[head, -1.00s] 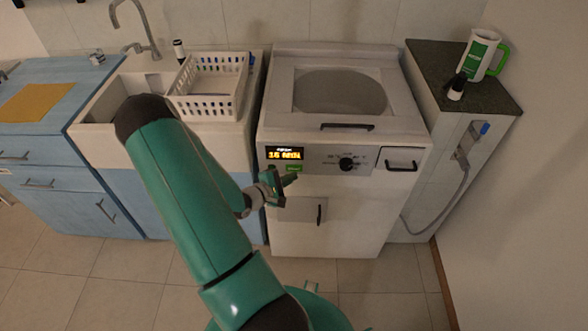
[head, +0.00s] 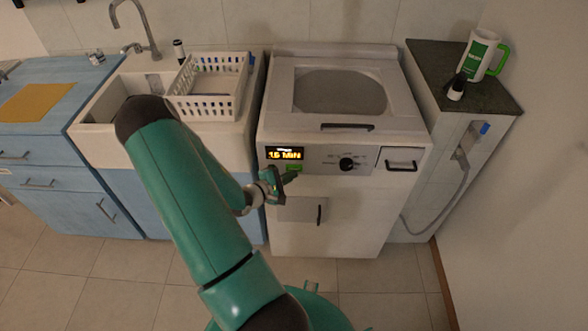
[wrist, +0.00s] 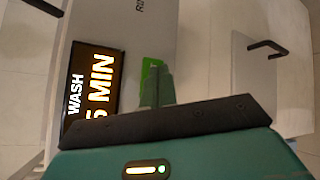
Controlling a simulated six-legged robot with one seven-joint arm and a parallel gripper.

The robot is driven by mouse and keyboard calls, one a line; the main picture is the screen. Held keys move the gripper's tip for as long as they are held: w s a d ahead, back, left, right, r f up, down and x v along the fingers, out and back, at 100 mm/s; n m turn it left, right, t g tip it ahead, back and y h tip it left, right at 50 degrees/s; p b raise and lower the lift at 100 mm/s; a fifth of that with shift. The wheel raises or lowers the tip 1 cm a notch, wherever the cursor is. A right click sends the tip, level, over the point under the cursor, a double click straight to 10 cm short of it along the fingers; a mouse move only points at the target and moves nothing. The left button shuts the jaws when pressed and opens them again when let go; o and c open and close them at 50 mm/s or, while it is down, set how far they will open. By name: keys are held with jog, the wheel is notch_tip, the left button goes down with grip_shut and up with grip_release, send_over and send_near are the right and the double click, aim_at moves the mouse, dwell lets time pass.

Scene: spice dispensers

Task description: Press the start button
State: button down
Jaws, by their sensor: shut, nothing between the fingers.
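The white washing machine (head: 385,215) stands in the middle of the head view. Its lit display (head: 285,153) reads 15 MIN in yellow; in the wrist view the display (wrist: 92,85) shows WASH and a partly covered MIN line. The green start button (head: 295,168) sits just below the display. It also shows in the wrist view (wrist: 148,68), partly hidden behind the fingers. My gripper (head: 292,177) is shut and empty, with its fingertips at the button's lower edge in the head view. In the wrist view the fingertips (wrist: 158,72) overlap the button; contact cannot be told for certain.
A black knob (head: 346,164) and a drawer handle (head: 401,166) are right of the button. A dark door handle (head: 320,214) is below. A sink with a white basket (head: 210,100) stands left. A mug (head: 478,54) and small bottle (head: 456,88) stand on the right counter.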

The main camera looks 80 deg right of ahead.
jog(key=shift+w+d, duration=0.1)
jog(key=shift+d, duration=0.3)
dwell(0.6)
jog(key=shift+a, duration=0.8)
jog(key=a, duration=0.2)
jog(key=s+a, duration=0.1)
jog(key=a, duration=0.2)
jog(key=shift+s, duration=0.2)
dwell(0.8)
